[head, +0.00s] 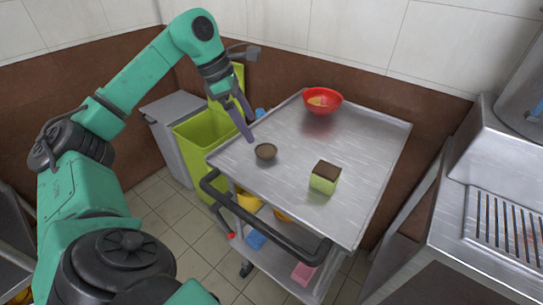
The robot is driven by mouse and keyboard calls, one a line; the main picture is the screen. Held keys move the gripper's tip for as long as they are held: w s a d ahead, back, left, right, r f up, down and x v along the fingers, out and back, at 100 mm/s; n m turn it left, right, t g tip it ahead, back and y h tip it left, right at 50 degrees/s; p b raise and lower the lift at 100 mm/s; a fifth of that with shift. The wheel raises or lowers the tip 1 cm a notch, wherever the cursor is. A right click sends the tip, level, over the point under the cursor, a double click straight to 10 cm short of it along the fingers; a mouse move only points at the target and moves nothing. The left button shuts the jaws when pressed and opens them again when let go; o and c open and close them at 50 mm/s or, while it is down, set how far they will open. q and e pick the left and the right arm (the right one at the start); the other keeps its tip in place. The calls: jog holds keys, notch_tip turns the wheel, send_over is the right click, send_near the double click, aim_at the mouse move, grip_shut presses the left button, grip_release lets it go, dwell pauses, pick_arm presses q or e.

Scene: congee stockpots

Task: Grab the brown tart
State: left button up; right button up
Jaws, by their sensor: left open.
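The brown tart (265,152) is a small, round, dark brown shape on the metal cart top (345,145), near its left edge. My left gripper (248,128) is open above the left edge of the cart. Its fingers point down, and the tips are a little behind and to the left of the tart, apart from it. Nothing shows between the fingers. My right gripper is not in the view.
A green block with a brown top (324,178) stands right of the tart. A red bowl (323,101) with something yellowish inside stands at the back. A black handle (265,222) runs along the cart's front. A green bin (195,140) stands to the left.

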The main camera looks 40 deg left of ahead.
aim_at(266, 150)
pick_arm(q)
jog(key=x, duration=0.9)
jog(key=shift+w+d+r+b, duration=0.1)
jog(key=shift+w+r+b, duration=0.05)
jog(key=shift+b, duration=0.15)
jog(key=c, duration=1.3)
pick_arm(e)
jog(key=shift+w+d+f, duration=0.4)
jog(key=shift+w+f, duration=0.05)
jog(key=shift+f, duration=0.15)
